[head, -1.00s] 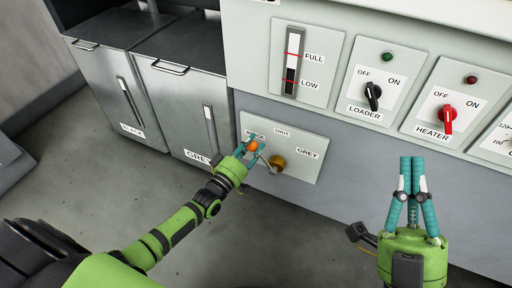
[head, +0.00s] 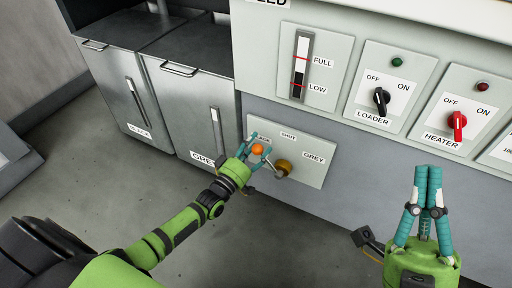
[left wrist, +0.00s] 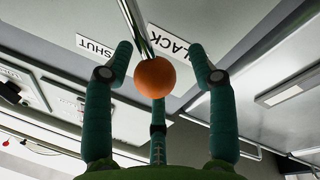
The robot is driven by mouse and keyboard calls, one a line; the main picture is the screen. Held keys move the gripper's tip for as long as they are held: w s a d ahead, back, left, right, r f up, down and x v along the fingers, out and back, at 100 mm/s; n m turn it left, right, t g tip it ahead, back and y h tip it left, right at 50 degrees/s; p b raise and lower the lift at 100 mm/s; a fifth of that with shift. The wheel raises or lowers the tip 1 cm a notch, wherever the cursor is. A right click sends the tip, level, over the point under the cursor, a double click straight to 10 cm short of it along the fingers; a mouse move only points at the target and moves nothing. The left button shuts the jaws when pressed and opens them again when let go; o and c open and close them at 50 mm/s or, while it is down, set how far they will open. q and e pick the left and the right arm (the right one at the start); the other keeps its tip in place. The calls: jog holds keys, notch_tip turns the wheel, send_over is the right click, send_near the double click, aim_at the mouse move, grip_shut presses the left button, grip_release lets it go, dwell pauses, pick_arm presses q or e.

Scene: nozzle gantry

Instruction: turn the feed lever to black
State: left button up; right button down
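The feed lever has an orange ball knob (head: 257,149) and a brass hub (head: 283,168) on a pale plate (head: 315,174) with SHUT and GREY labels. Its arm points left from the hub, to the side of the BLACK label, which my gripper partly hides in the head view. In the left wrist view the rod runs between the SHUT label (left wrist: 95,47) and the BLACK label (left wrist: 168,42). My left gripper (head: 257,147) is open around the knob. In the left wrist view its fingers stand apart on either side of the knob (left wrist: 155,77), with visible gaps. My right gripper (head: 428,170) is shut and empty.
Two grey bins, one labelled BLACK (head: 112,95) and one GREY (head: 190,112), stand left of the plate. Above it are a level gauge (head: 302,65), a loader switch (head: 381,100) and a red heater switch (head: 457,124). The floor below is clear.

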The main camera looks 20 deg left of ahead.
pick_arm(q)
jog(key=shift+s+f, duration=0.1)
jog(key=shift+s+f, duration=0.1)
jog(key=shift+s, duration=0.25)
jog(key=v, duration=1.1)
jog(key=shift+a+r, duration=0.15)
jog(key=shift+r, duration=0.05)
